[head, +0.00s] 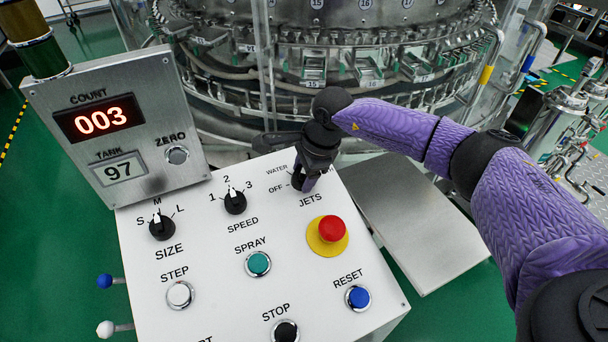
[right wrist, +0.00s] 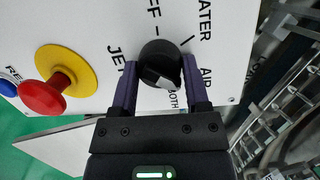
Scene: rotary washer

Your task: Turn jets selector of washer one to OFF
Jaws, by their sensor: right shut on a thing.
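The jets selector (right wrist: 158,62) is a black round knob on the white panel (head: 215,290). My right gripper (head: 303,181) comes down over it in the head view, and hides most of it. In the right wrist view the gripper's two purple fingers (right wrist: 160,84) stand on either side of the knob, shut on it. The knob's white pointer mark faces the lower right in that view, towards the partly covered BOTH label (right wrist: 173,99). The labels OFF, WATER and AIR lie around the knob. My left gripper is not in view.
A red stop button on a yellow disc (head: 327,236) sits close below the selector. The SPEED knob (head: 235,202) and SIZE knob (head: 161,228) are to the left. The display box (head: 115,125) reads COUNT 003 and TANK 97. The glass-guarded washer stands behind.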

